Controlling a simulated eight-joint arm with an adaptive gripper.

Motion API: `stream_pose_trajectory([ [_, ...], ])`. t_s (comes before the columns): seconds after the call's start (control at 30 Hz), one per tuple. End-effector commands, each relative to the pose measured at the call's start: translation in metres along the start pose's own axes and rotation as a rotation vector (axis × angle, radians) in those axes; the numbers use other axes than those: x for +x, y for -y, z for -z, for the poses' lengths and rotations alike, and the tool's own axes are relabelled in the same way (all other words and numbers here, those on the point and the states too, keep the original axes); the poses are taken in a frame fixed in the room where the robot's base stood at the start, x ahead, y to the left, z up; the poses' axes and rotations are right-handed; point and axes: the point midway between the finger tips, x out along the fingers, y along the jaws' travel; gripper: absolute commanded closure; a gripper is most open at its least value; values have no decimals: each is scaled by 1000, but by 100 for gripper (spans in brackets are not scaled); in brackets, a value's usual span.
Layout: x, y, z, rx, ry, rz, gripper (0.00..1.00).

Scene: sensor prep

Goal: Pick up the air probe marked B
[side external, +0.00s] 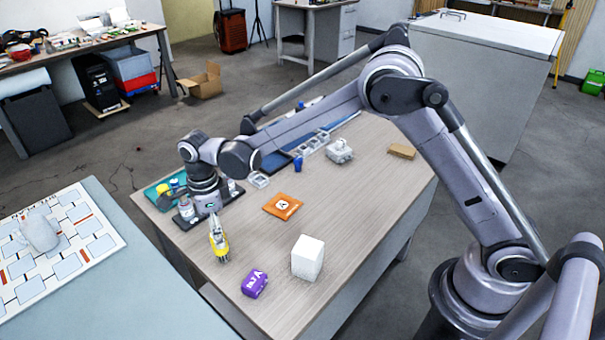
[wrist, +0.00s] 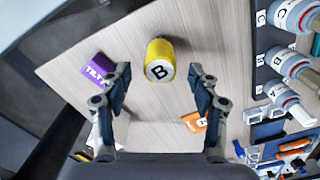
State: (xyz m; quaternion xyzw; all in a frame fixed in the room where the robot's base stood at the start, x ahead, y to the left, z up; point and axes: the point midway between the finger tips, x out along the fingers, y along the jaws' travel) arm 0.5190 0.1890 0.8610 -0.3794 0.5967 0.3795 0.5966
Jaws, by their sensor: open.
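A yellow, rounded cylinder marked B (wrist: 160,58) stands on the wooden table; its black B shows on a white disc facing the wrist camera. It also shows near the table's front left edge in the side view (side external: 219,247). My gripper (wrist: 159,76) is open and points down over it, with one finger to each side of the cylinder's near end. In the side view my gripper (side external: 214,226) partly overlaps the cylinder's top. Nothing is held.
A purple block (side external: 254,284), a white cube (side external: 307,258) and an orange tile (side external: 282,206) lie nearby. Several grey-and-red lettered cylinders, one marked C (wrist: 295,16), stand in a dark rack at the right of the wrist view. Bare tabletop surrounds the yellow cylinder.

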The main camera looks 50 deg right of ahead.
Motion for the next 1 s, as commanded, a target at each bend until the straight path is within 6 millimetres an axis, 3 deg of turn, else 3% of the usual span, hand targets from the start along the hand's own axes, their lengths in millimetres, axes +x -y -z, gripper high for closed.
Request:
stream_pose_trajectory([
  [0.2, 25, 0, -1, 0, 0, 0, 38],
  [0.47, 28, 0, 0, 0, 0, 0, 38],
  [0.5, 28, 0, 0, 0, 0, 0, 41],
  [0.57, 28, 0, 0, 0, 0, 0, 59],
  [0.7, 28, 0, 0, 0, 0, 0, 99],
  [1.0, 28, 0, 0, 0, 0, 0, 100],
])
